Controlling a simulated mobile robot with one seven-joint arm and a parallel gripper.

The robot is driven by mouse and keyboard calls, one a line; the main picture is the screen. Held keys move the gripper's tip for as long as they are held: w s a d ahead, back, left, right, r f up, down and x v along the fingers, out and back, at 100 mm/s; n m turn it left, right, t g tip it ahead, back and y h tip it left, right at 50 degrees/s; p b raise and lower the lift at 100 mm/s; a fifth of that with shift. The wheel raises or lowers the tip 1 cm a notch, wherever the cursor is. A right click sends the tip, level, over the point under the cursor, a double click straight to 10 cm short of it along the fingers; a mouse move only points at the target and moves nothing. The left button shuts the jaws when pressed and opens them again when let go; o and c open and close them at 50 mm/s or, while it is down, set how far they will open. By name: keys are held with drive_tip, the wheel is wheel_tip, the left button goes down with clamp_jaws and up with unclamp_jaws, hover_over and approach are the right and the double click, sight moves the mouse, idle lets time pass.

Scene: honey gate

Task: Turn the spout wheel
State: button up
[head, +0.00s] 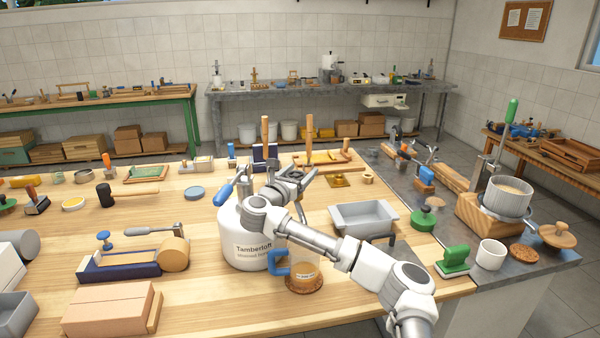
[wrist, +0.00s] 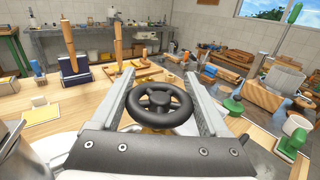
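The spout wheel, a black three-spoked handwheel (wrist: 160,103), shows between my gripper's two fingers in the wrist view. My gripper (wrist: 160,82) has its fingers spread wide, one on each side of the wheel; I cannot tell whether they touch the rim. A jar with a blue handle and amber contents (head: 304,272) stands at the container's front right, partly covered by my arm.
A grey tray (head: 348,222) lies right of my gripper. Upright wooden handles (head: 265,130) stand behind.

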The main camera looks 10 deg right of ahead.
drive_tip(key=shift+o, duration=1.4)
drive_tip(key=p+v, duration=0.1)
drive_tip(key=v, duration=1.6)
drive_tip(key=shift+s, duration=0.15)
drive_tip(key=shift+a, duration=0.15)
